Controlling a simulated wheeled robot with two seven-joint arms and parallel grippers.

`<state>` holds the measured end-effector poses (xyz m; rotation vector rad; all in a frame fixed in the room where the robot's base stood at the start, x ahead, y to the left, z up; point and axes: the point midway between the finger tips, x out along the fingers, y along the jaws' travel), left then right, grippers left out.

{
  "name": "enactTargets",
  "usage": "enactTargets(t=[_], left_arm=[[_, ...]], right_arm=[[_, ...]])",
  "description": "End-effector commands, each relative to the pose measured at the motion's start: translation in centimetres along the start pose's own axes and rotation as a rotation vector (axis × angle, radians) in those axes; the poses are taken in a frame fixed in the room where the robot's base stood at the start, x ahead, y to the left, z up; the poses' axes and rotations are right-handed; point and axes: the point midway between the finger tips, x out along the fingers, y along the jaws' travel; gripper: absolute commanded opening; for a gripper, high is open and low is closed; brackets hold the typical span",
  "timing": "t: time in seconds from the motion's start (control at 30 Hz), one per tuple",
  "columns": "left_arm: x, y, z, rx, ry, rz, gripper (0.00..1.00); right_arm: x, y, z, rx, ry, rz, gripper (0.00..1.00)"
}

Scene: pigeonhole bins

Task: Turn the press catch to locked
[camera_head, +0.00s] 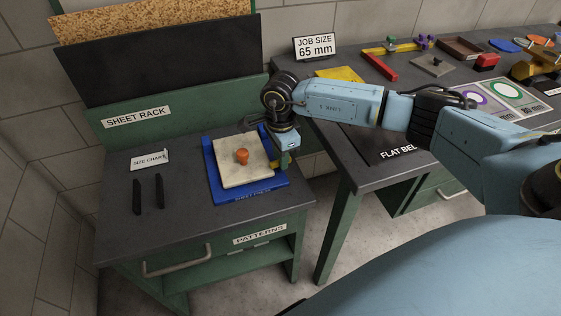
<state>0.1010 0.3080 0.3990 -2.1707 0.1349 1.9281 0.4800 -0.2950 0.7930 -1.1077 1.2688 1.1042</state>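The sheet press (213,167) is a blue frame on the dark top of the green cabinet, labelled SHEET PRESS at its front. A pale square board (232,175) with an orange knob (242,156) lies in it. A small yellow part (280,174), which may be the press catch, shows at the frame's right side. My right gripper (283,158) points down over this side, close to the yellow part. Its fingers are mostly hidden by the hand, so I cannot tell whether it touches or grips the catch. The catch's position is unclear. My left gripper is not in view.
Two black upright pegs (148,194) and a SIZE CHART card (149,160) are left of the press. A sheet rack (170,110) stands behind. A dark bench (350,155) at the right holds a JOB SIZE 65 mm sign (314,46) and several small items.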

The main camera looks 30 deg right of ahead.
Motion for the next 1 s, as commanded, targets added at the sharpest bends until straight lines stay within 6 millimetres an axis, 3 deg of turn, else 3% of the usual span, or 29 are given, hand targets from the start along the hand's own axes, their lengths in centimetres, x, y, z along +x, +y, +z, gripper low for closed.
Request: enactTargets(t=[0.5, 0.87, 1.0], left_arm=[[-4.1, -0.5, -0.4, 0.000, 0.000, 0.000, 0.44], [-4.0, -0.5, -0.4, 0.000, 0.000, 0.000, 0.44], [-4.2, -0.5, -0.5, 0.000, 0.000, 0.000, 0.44]], right_arm=[[-5.7, 0.1, 0.0, -0.002, 0.000, 0.003, 0.27], [-5.9, 0.1, 0.0, -0.002, 0.000, 0.003, 0.27], [-7.1, 0.0, 0.0, -0.002, 0.000, 0.000, 0.27]])
